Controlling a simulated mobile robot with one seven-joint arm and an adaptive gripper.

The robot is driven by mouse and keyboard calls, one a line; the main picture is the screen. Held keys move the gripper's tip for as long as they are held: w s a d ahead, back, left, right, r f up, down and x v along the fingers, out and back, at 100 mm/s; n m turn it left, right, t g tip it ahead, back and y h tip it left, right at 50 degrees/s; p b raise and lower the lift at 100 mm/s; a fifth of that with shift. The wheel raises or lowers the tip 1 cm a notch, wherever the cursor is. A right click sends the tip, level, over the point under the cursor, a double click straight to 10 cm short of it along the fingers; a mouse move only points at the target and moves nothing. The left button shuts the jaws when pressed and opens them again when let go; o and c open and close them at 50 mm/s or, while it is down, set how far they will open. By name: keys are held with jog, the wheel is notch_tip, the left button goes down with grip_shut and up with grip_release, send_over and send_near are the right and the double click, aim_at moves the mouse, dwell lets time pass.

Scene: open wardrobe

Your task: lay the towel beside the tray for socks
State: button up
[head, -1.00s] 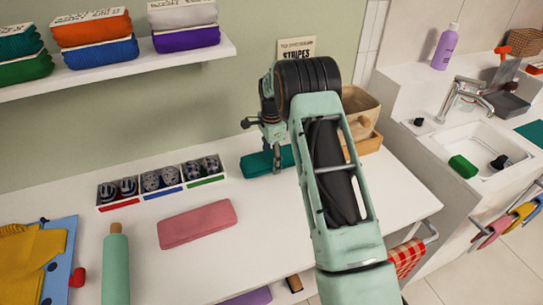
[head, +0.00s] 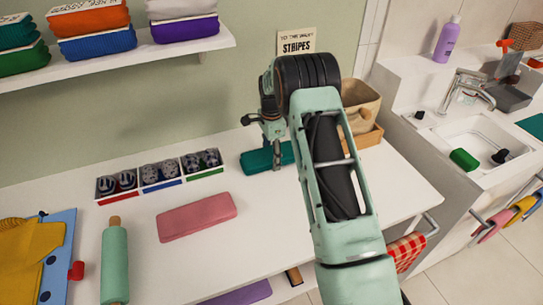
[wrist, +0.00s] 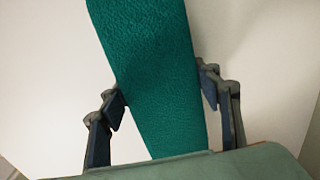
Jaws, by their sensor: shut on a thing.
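A folded teal towel (head: 256,161) lies on the white counter, just right of the tray for socks (head: 161,187), with a small gap between them. The tray has three compartments of rolled patterned socks, with red, blue and green strips in front. My gripper (head: 276,158) points down over the towel, partly hidden by my arm. In the wrist view the towel (wrist: 155,60) runs between the two fingers of my gripper (wrist: 162,98), which are shut on its sides. The towel's right end is hidden behind my arm in the head view.
A pink folded cloth (head: 197,216) and a green rolling pin (head: 115,262) lie in front of the tray. A beige basket (head: 362,100) stands at the back right. A shelf (head: 120,62) with folded towels hangs above; a sink (head: 475,140) is at right.

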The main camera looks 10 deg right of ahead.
jog(key=shift+s+f, duration=0.1)
jog(key=shift+f, duration=0.25)
dwell(0.3)
jog(key=o, duration=1)
jog(key=shift+f, duration=0.1)
jog(key=shift+c, duration=0.2)
jog(key=shift+c, duration=0.5)
jog(key=shift+r+p, duration=2.05)
jog(key=shift+r, duration=2.65)
